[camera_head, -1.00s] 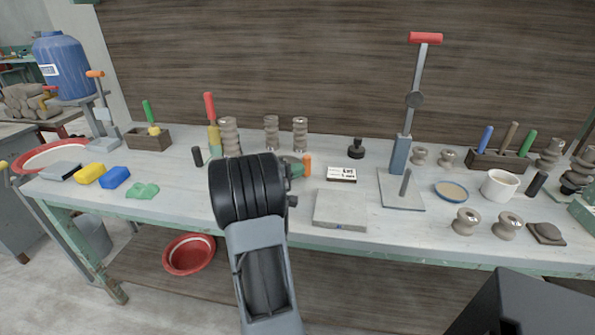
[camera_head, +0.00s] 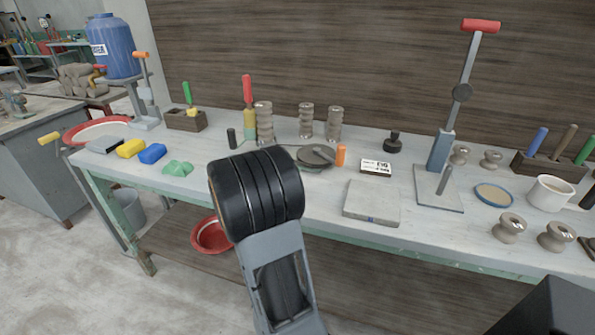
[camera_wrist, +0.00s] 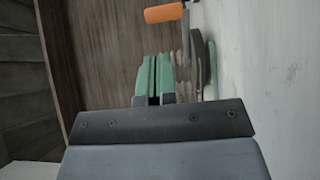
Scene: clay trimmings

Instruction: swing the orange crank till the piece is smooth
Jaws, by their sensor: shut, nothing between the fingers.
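The orange crank (camera_head: 340,155) stands upright beside a low round grey piece (camera_head: 312,160) with a flat bar across its top, near the middle of the bench. In the wrist view the orange crank (camera_wrist: 164,13) shows above my fingers, lying sideways on a grey arm, with flat round edges behind it. My gripper (camera_wrist: 153,80) has green fingers, shut together and empty, apart from the crank in that picture. I cannot tell how smooth the piece is.
A square grey slab (camera_head: 371,202) and a small label card (camera_head: 376,166) lie right of the crank. Ridged clay columns (camera_head: 264,122) stand behind my wrist. A red-handled lever press (camera_head: 450,140) stands further right. Bench space in front of the green lump (camera_head: 177,168) is clear.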

